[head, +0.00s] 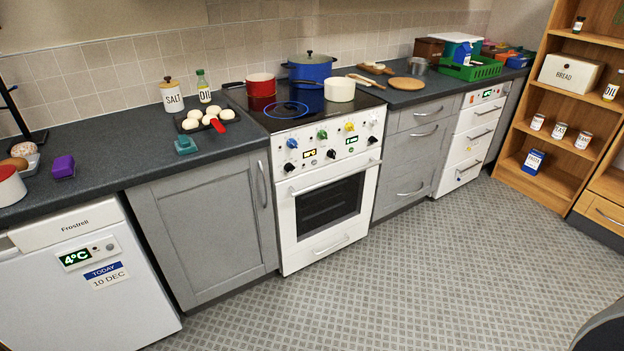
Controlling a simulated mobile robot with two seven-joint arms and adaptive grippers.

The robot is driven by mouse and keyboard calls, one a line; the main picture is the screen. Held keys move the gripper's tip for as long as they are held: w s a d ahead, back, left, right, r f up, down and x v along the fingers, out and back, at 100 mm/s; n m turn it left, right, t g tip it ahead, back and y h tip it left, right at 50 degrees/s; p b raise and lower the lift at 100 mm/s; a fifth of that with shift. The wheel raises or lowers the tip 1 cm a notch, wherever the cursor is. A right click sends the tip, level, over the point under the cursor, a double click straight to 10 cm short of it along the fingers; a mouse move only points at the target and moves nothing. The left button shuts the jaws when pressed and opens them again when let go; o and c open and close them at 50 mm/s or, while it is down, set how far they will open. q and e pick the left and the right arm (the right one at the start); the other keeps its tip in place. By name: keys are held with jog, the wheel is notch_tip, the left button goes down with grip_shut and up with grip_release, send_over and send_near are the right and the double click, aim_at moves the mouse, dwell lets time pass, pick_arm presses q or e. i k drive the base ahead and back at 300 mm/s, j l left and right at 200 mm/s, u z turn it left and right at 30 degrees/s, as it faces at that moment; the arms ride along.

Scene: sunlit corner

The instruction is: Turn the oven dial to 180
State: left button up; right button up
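The white oven (330,205) stands in the middle of the counter run, its door shut with a dark window. Its front panel (330,145) carries several dials: blue, green and yellow ones along the top, and black ones at the lower left and right side. Two small lit displays sit among them, an amber one (310,154) and a green one (352,140). The dial markings and the digits are too small to read. Neither of my grippers is in view.
On the hob are a red pot (261,84), a blue lidded pot (311,67) and a white pan (339,89); one ring glows blue. A tray of dough balls (207,118) is to the left. The patterned floor (400,270) before the oven is clear. A wooden shelf (545,185) stands right.

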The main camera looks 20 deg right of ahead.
aim_at(289, 166)
jog(key=i+l, duration=0.1)
jog(key=l, duration=0.25)
jog(key=i+l, duration=0.15)
jog(key=l, duration=0.2)
jog(key=i+l, duration=0.1)
jog(key=l, duration=0.3)
jog(key=i+l, duration=0.15)
jog(key=l, duration=0.2)
jog(key=i+l, duration=0.1)
jog(key=l, duration=0.25)
